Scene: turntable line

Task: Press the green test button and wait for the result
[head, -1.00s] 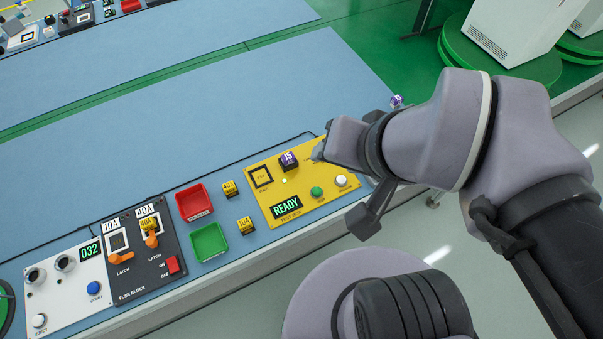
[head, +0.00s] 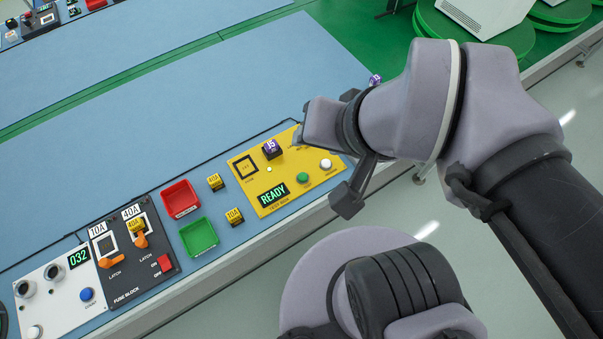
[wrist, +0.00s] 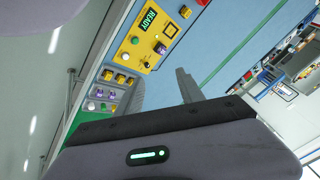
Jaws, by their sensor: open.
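The yellow test panel (head: 238,190) lies on the blue bench in the head view and also shows in the wrist view (wrist: 128,70). Its green button (head: 302,177) stands beside a white button (head: 325,164); the green button also shows in the wrist view (wrist: 135,40). The display (head: 272,194) reads READY. A purple 15 fuse (head: 271,149) stands on the panel beside a square black-framed socket (head: 246,166). A small green light glows near them. My gripper (head: 297,137) is over the panel's far edge, apart from the green button. Its fingers (wrist: 163,88) are spread and empty.
A red tray (head: 166,199) and a green tray (head: 185,238) sit left of the panel, with yellow fuses (head: 214,182) (head: 234,216) between. A black fuse block (head: 160,285) and a white 032 panel (head: 55,305) stand further left.

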